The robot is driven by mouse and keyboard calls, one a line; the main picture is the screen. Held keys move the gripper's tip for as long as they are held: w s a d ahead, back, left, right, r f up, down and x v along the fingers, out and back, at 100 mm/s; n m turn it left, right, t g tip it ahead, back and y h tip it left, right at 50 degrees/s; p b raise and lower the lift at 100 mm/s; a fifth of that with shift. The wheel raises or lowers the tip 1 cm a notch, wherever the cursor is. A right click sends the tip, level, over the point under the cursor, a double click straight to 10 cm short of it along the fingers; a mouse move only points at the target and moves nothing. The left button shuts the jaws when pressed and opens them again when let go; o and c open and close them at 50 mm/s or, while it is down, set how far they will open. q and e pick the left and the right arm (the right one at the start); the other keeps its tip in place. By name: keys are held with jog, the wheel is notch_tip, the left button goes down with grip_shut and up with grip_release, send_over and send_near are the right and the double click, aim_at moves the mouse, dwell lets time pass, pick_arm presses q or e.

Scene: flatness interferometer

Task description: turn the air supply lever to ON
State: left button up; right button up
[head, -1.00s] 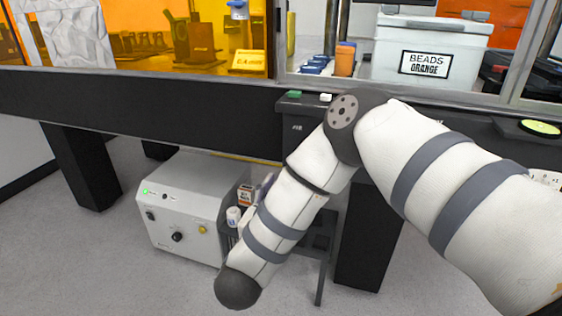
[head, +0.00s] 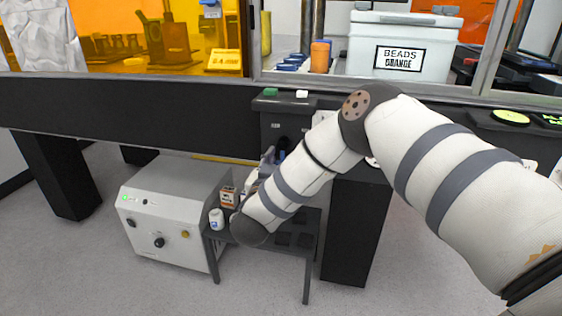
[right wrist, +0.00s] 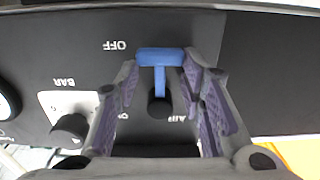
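The air supply lever (right wrist: 160,81) is a blue T-shaped handle on a dark hub, on a dark panel. In the right wrist view its lettering is upside down. The crossbar is at the top, beside the OFF label (right wrist: 115,46); a partly hidden label (right wrist: 122,115), perhaps ON, is left of the hub. My right gripper (right wrist: 160,66) is open, with one finger on each side of the crossbar, very close to its ends; I cannot tell whether they touch. In the head view my forearm hides most of this gripper; a bit of blue (head: 281,155) shows there. My left gripper is out of view.
On the panel are a black knob (right wrist: 70,130) beside a BAR label and a gauge at the left edge. In the head view a low dark stand (head: 262,247) with small containers and a white box unit (head: 165,215) are below. Floor in front is clear.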

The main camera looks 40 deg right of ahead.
grip_shut()
